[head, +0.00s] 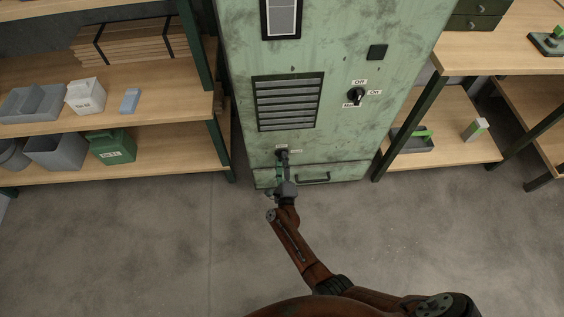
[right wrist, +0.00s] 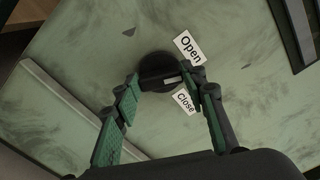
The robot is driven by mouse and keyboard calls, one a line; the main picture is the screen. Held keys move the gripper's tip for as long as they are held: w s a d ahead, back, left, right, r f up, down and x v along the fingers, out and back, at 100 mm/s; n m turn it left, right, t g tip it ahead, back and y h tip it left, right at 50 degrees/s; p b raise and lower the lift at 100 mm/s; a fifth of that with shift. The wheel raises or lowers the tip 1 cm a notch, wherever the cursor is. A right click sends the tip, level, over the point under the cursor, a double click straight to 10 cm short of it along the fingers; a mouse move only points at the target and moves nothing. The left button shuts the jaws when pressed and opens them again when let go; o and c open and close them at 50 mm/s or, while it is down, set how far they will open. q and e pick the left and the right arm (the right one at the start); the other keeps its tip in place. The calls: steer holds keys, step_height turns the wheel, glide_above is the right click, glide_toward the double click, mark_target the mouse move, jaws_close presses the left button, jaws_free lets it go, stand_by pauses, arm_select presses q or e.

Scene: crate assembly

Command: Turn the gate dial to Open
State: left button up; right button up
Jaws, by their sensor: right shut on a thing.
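The gate dial (right wrist: 154,64) is a dark round knob low on the front of the green cabinet, small in the head view. In the head view my right gripper (head: 283,164) reaches up to the cabinet front and partly hides the dial. My left gripper is not in view.
Shelves with bins (head: 55,152) stand at left, a wooden bench (head: 490,55) at right. The floor in front is clear.

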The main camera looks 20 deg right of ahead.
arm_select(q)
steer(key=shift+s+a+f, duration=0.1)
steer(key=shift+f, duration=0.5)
arm_select(e)
steer(key=n, duration=0.4)
steer(key=shift+a+f+n, duration=0.1)
steer(key=shift+f+n, duration=0.05)
steer(key=shift+n, duration=0.15)
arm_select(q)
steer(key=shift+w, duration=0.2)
